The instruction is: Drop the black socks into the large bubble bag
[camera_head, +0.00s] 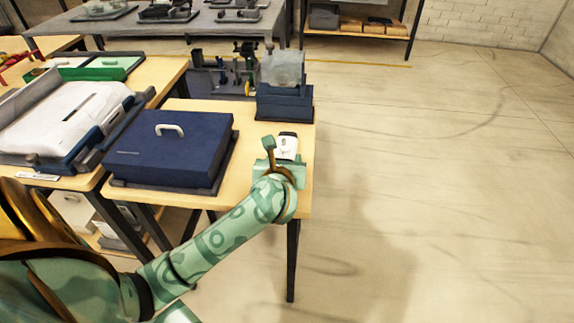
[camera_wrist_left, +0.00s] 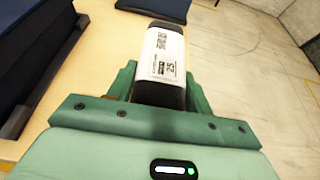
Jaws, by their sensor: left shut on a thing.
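The black socks (camera_wrist_left: 168,55) carry a white printed label band. In the left wrist view they sit between the two green fingers of my left gripper (camera_wrist_left: 160,88), which is shut on them. In the head view the socks (camera_head: 287,146) show as a small white and black block just beyond my left gripper (camera_head: 283,158), over the right part of the wooden table. A clear bag (camera_head: 283,67), which looks like the large bubble bag, stands upright in a dark blue holder at the table's far right corner, beyond the gripper. Its opening is hard to make out. My right gripper is not in view.
A dark blue box with a white handle (camera_head: 165,153) fills the table's left part. The blue holder (camera_head: 285,104) stands behind the socks. A white machine (camera_head: 62,118) is on the left table. Bare wood (camera_head: 243,125) lies between box and holder; open floor is to the right.

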